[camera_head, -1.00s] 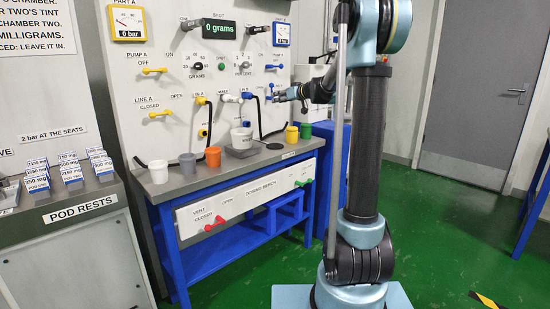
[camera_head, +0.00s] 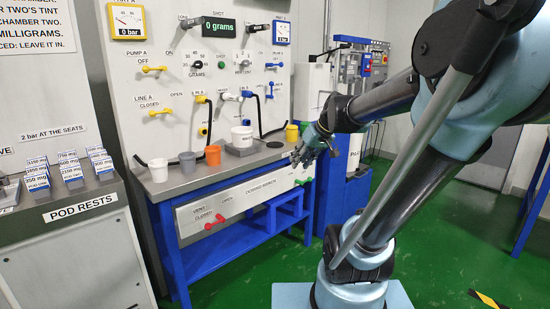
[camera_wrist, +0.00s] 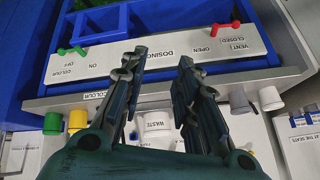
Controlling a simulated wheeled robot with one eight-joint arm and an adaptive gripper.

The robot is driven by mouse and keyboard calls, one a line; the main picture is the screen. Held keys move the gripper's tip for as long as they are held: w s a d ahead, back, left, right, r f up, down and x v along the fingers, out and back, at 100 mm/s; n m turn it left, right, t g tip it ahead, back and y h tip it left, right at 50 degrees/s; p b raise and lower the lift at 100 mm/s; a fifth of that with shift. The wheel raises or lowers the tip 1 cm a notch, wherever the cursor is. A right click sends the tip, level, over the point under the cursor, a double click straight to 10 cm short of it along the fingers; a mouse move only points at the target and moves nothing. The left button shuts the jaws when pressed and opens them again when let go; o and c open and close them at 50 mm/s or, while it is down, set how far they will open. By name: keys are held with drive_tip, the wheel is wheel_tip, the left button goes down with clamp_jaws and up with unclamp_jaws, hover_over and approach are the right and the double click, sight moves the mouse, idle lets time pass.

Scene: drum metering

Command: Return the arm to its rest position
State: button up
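My gripper (camera_head: 300,157) hangs at the right front edge of the dosing bench (camera_head: 160,188), a little outside its top. In the wrist view my gripper (camera_wrist: 158,62) has its two dark fingers spread apart, with nothing between them. My arm leans out to the right from its base and reaches back left to the bench. In the head view the gripper and wrist cover the bench's right end, where the green cup is hidden.
White (camera_head: 158,170), grey (camera_head: 187,164) and orange (camera_head: 213,155) cups stand along the bench top. Another white cup (camera_head: 241,136) stands on a grey block. The valve panel (camera_head: 165,95) rises behind. Pod boxes (camera_head: 70,170) stand left. Green floor (camera_head: 235,285) is clear in front.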

drive_tip(key=s+d+f+m+g+h, duration=0.1)
drive_tip(key=s+d+f+m+h, duration=0.1)
drive_tip(key=s+d+f, duration=0.3)
drive_tip(key=s+d+f+m+g+h, duration=0.2)
drive_tip(key=s+d+f, duration=0.2)
drive_tip(key=s+f, duration=0.5)
drive_tip(key=s, duration=0.5)
drive_tip(key=shift+s+d+h, duration=0.15)
drive_tip(key=shift+d+h, duration=0.25)
drive_tip(key=shift+f, duration=0.1)
drive_tip(key=shift+w+f, duration=0.2)
drive_tip(key=shift+w, duration=0.3)
